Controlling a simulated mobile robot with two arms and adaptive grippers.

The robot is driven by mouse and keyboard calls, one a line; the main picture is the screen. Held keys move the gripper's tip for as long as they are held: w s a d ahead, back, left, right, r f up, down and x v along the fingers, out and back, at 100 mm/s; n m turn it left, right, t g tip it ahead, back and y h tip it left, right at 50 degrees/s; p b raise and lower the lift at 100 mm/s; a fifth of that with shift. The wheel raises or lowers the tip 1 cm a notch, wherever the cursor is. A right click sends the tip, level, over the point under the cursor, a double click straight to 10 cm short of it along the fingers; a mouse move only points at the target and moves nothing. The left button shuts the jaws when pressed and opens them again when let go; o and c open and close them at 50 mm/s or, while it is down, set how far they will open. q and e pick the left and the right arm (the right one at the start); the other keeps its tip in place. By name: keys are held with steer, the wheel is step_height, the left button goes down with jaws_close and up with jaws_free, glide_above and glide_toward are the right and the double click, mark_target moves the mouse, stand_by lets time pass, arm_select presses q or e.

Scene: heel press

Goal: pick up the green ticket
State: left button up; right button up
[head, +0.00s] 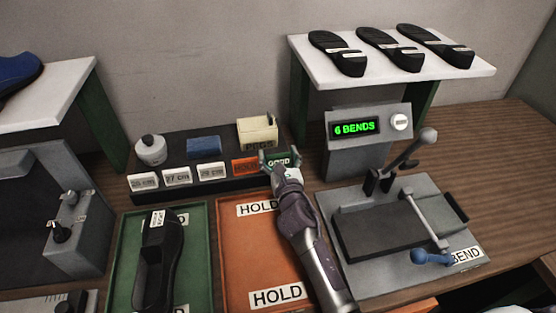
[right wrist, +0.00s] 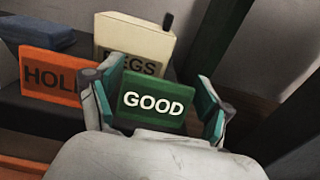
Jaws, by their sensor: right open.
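The green ticket (right wrist: 153,103), marked GOOD, stands upright at the right end of the ticket row. It also shows in the head view (head: 281,160), partly hidden by my right gripper. My right gripper (head: 279,158) is open, with one finger on each side of the green ticket in the right wrist view (right wrist: 160,95). I cannot tell whether either finger touches it. My left gripper is not in view.
An orange HOLD ticket (right wrist: 50,77) stands just left of the green one. A cream PEGS box (right wrist: 135,45) stands close behind. White size cards (head: 177,177) stand further left. The bend machine (head: 400,220) is to the right, below a shelf (head: 400,80) with soles.

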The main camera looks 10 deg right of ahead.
steer(key=shift+w, duration=0.15)
steer(key=c, duration=0.4)
